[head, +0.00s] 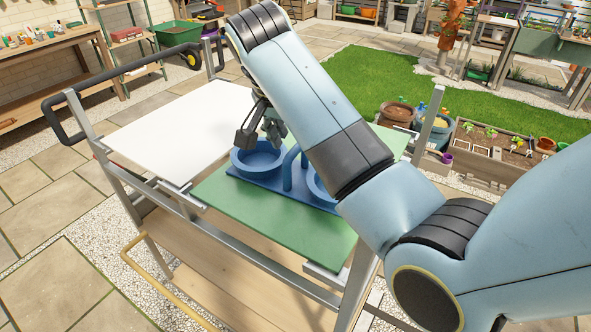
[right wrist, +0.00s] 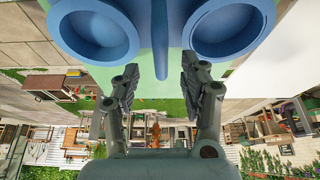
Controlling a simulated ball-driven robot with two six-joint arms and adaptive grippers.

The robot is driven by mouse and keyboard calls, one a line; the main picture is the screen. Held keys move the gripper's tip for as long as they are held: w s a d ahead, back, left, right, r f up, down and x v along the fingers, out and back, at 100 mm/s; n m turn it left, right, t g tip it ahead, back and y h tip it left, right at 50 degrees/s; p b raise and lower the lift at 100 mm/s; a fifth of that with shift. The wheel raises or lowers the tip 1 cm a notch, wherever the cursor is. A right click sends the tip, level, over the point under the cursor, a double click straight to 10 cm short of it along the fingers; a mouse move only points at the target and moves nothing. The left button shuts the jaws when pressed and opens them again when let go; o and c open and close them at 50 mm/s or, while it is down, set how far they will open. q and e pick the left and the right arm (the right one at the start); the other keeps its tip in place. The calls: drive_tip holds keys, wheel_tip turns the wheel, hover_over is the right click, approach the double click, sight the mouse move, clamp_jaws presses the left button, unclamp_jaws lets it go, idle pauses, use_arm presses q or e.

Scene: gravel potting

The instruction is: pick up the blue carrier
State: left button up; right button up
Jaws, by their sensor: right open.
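The blue carrier (head: 257,172) stands upright on the green board of the cart. It has a round cup on either side of a raised middle handle, and my right arm hides part of its right side. My right gripper (head: 262,128) is open and empty, above the carrier's left cup in the head view. In the right wrist view, the carrier (right wrist: 160,42) lies across the top, its handle between two empty round cups. There the gripper's open fingers (right wrist: 158,82) stand to either side of the handle's line, with no contact visible. My left gripper is not in view.
The green board (head: 215,200) has bare room in front of the carrier. A clear white board (head: 180,130) lies to its left. The cart's metal posts and dark handle (head: 66,98) rise around the edges. Pots (head: 397,112) stand beyond the cart at the right.

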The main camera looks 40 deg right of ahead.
sight(296, 147)
drive_tip(key=p+x, duration=0.1)
drive_tip(key=x, duration=0.3)
drive_tip(key=shift+w+d+f, duration=0.1)
drive_tip(key=shift+d+f, duration=0.05)
drive_tip(key=shift+f, duration=0.15)
drive_tip(key=shift+d+f, duration=0.1)
drive_tip(key=shift+f, duration=0.05)
drive_tip(key=c, duration=0.9)
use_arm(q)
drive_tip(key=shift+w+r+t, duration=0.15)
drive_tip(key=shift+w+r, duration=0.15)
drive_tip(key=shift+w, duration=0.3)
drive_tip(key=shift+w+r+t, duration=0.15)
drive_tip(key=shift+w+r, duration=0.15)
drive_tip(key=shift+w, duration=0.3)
use_arm(e)
clamp_jaws()
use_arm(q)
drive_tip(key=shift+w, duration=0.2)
